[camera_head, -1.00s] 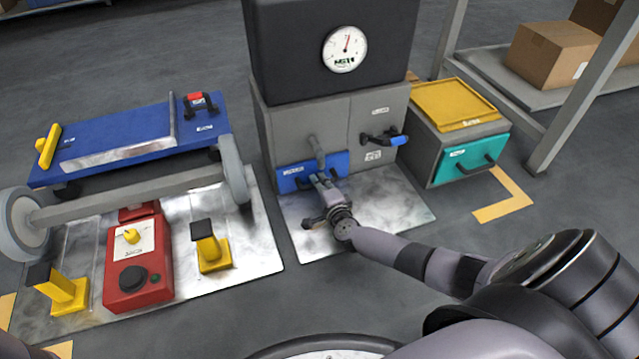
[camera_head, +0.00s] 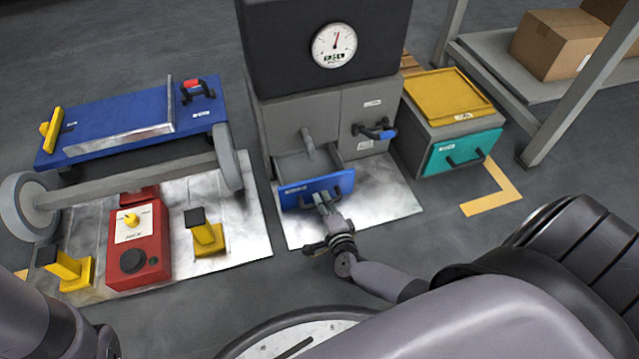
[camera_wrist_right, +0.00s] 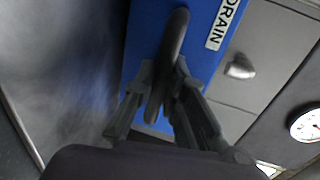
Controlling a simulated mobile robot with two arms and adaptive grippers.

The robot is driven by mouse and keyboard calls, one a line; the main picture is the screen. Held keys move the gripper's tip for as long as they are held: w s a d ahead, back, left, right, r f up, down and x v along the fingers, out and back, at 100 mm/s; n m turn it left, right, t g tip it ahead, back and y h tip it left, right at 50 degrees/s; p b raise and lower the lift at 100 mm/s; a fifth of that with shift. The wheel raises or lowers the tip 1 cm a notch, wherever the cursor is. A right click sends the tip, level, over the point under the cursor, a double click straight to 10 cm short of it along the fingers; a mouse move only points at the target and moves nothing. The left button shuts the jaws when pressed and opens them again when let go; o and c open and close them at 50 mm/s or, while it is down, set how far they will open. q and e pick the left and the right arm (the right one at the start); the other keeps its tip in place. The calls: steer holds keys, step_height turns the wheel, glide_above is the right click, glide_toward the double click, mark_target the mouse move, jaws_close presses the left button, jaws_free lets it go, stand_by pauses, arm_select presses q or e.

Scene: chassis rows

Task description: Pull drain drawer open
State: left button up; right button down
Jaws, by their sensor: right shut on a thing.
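The drain drawer (camera_head: 316,188) is the blue-fronted drawer at the bottom left of the grey cabinet with the dark top and gauge. It stands out from the cabinet, and its grey inside shows behind the front. My right gripper (camera_head: 322,200) is shut on the drawer's dark handle. In the right wrist view the gripper (camera_wrist_right: 160,95) has its fingers on either side of the handle (camera_wrist_right: 172,50), with the DRAIN label (camera_wrist_right: 222,24) on the blue front beside it. My left gripper is not in view.
A grey spout (camera_head: 307,145) hangs above the drawer. A blue-tipped lever (camera_head: 375,131) is on the cabinet's right side. A teal-fronted box (camera_head: 460,153) stands right. A red control box (camera_head: 138,245) and a blue cart (camera_head: 135,125) are left. Metal floor plate (camera_head: 385,205) lies below the drawer.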

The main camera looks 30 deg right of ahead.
steer(key=shift+s+f, duration=0.1)
steer(key=c, duration=1.6)
jaws_free()
steer(key=shift+w, duration=0.2)
